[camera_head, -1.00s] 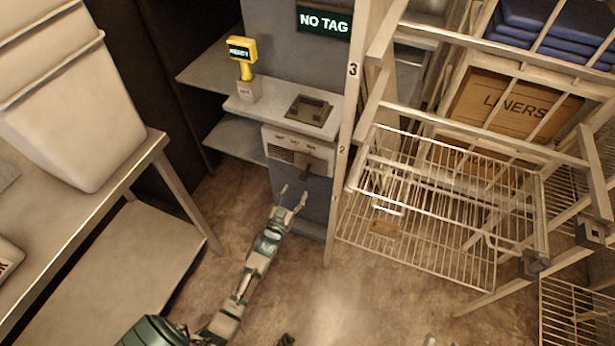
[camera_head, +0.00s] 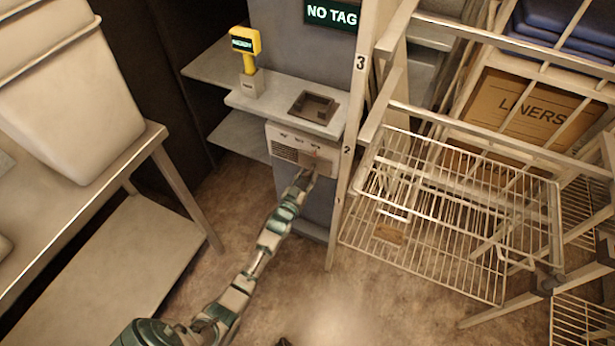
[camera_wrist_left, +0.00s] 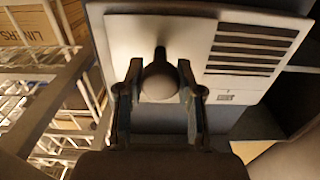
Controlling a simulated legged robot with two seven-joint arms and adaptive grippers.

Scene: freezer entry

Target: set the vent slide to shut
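The vent panel (camera_head: 288,143) is a pale plate with dark slats, on the front of the grey column below a small shelf. In the left wrist view the panel (camera_wrist_left: 193,30) shows its slats on the right. The vent slide's dark stem and rounded knob (camera_wrist_left: 160,82) stand out from the panel beside the slats. My left gripper (camera_head: 308,177) is at the panel. In the left wrist view its fingers (camera_wrist_left: 160,72) lie on both sides of the knob, close against it, and look shut on it. The gripper hides most of the knob in the head view.
A wire basket (camera_head: 440,270) and rack stand right of the column, near my left gripper. A post (camera_head: 352,130) with numbers is between them. A yellow reader (camera_head: 246,45) stands on the shelf (camera_head: 270,105). A table (camera_head: 150,150) with a white bin (camera_head: 70,95) is at left.

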